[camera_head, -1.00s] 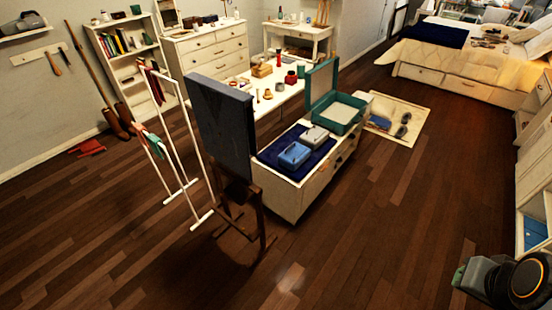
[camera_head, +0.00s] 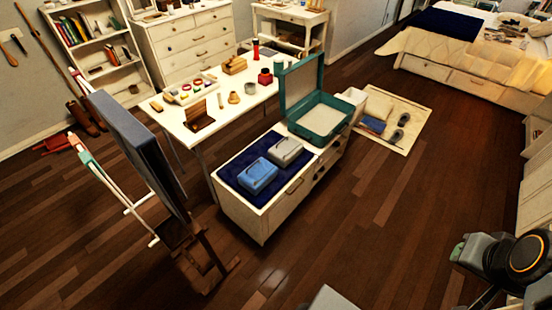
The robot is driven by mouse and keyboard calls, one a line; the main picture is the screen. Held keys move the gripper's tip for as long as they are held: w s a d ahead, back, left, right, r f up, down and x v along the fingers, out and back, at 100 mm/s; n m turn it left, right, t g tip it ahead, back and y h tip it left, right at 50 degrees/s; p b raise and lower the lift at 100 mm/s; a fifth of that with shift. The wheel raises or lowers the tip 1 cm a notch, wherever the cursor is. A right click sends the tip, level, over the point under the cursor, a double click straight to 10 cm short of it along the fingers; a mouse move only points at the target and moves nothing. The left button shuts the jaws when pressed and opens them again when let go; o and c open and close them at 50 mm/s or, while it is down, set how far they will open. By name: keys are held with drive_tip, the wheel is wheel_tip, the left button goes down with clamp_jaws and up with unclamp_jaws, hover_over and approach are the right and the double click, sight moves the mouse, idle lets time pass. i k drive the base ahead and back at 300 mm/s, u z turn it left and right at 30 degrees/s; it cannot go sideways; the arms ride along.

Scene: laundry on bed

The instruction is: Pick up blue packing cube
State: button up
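The blue packing cube (camera_head: 258,177) lies on the dark blue cloth (camera_head: 232,168) on top of a low white cabinet (camera_head: 264,218). It is a boxy blue case with a dark handle-like line on top. A grey packing cube (camera_head: 286,151) lies just behind it to the right, close beside it. Parts of my arm show at the lower right, well away from the blue cube. I cannot make out my gripper's fingers.
An open teal suitcase (camera_head: 318,121) stands at the cabinet's far end. A dark panel on an easel (camera_head: 140,145) stands left of the cabinet. A white table (camera_head: 205,112) with small items is behind. The wooden floor right of the cabinet is clear.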

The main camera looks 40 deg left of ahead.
sight(262, 171)
drive_tip(key=i, duration=2.5)
drive_tip(key=u, duration=3.45)
drive_tip(key=i, duration=1)
drive_tip(key=u, duration=0.05)
